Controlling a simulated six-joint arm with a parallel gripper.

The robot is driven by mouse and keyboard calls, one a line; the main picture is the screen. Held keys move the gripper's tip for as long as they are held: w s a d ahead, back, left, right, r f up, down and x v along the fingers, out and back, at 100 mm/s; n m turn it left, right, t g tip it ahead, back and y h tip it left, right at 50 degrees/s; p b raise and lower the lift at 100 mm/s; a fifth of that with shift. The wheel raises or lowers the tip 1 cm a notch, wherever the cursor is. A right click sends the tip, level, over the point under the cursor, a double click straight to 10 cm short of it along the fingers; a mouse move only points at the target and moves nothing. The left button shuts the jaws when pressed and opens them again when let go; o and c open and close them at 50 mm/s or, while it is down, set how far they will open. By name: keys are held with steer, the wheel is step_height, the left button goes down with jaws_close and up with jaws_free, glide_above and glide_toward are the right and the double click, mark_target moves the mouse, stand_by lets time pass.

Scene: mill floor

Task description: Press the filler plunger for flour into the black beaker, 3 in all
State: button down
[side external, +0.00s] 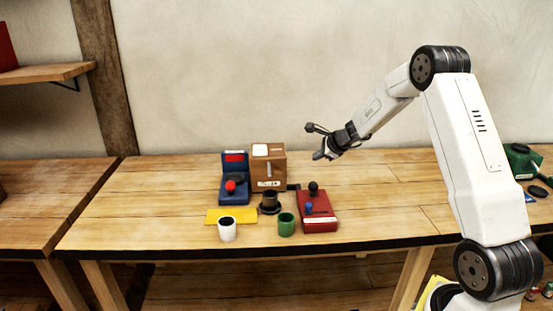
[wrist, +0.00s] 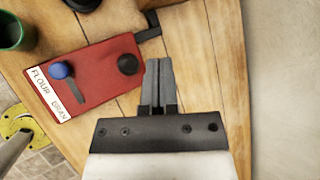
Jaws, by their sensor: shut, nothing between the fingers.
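The red filler (side external: 319,224) stands at the right of the group; it also shows in the wrist view (wrist: 100,52). It carries a black round plunger knob (wrist: 128,64) and a lever with a blue knob (wrist: 61,70). Its white label (wrist: 48,95) reads FLOUR and BRAN; the blue knob sits toward the FLOUR end. The black beaker (side external: 270,196) stands on a dark round base beside a short black spout (side external: 293,187). My gripper (side external: 318,156) is shut and empty, above the table behind the filler. In the wrist view its fingertips (wrist: 158,62) appear just right of the plunger knob.
A green cup (side external: 286,225) and a white cup (side external: 227,230) stand in front, near a yellow mat (side external: 218,215). A blue device (side external: 234,190) with a red knob and a brown box (side external: 268,170) stand at the back left. Table right of the filler is clear.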

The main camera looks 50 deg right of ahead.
mark_target(316, 184)
steer(key=shift+f, duration=3.4)
steer(key=shift+f, duration=1.45)
stand_by(1.2)
steer(key=shift+r, duration=1.4)
steer(key=shift+r, duration=0.15)
steer(key=shift+r, duration=2.4)
